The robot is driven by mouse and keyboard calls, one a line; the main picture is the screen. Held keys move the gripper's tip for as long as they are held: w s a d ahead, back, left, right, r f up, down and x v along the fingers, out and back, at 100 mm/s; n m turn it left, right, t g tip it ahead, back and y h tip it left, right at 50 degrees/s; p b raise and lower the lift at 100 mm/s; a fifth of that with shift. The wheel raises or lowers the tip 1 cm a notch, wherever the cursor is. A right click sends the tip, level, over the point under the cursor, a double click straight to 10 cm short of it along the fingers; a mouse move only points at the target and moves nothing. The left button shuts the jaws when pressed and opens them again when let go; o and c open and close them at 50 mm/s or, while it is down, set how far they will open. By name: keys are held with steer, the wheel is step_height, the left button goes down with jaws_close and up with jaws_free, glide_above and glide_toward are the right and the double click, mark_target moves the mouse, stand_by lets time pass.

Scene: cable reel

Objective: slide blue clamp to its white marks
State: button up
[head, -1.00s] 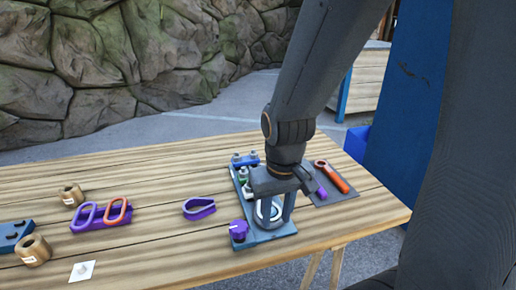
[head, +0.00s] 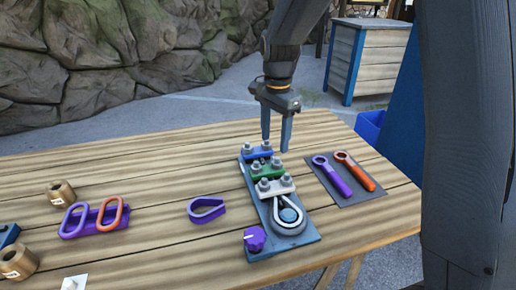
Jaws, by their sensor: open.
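The blue clamp (head: 257,153) sits at the far end of a blue-grey base plate (head: 262,252) on the table, with bolts on top. Just in front of it on the plate are a green clamp (head: 267,171) and a white clamp (head: 275,187). A grey loop (head: 289,221) runs around a round post at the plate's near end. My gripper (head: 277,150) is open and empty, pointing down, with its fingertips by the right end of the blue clamp. I cannot tell whether they touch it. I cannot make out the white marks.
A dark mat (head: 345,179) with a purple wrench (head: 332,177) and an orange wrench (head: 355,172) lies right of the plate.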

mark_target(257, 150)
steer(key=w+a+m, duration=0.1)
steer(key=w, duration=0.1)
steer(key=w+a+m, duration=0.3)
steer(key=w, duration=0.1)
steer(key=shift+w+a+r+b, duration=0.1)
steer(key=shift+a+r+b, duration=0.05)
steer(key=shift+a+b, duration=0.15)
steer(key=shift+f+m, duration=0.2)
steer(key=shift+m, duration=0.1)
steer(key=shift+f+p, duration=0.8)
steer(key=shift+f, duration=2.8)
